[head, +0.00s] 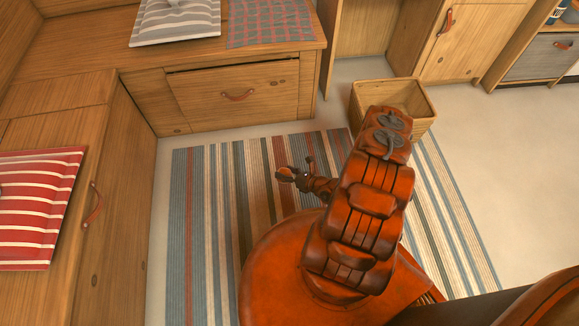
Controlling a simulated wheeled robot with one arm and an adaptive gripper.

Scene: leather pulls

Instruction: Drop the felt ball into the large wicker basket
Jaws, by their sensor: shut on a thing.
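The large basket (420,127) is a light tan open-topped box on the floor at the upper middle right. Part of its front and left side is hidden behind my orange arm. My gripper (287,174) is small and dark in this view, over the striped rug, to the left of and nearer than the basket. It is shut on a small orange-brown thing at its tip, which I take for the felt ball. Its shape is too small and too covered by the fingers to make out well. The gripper is clearly apart from the basket.
A striped rug (205,230) covers the floor around my base. Wooden drawers (237,95) with leather pulls stand behind it, and a bench with a red striped cushion (38,205) is at left. A cabinet (470,45) stands behind the basket. Pale floor is clear at right.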

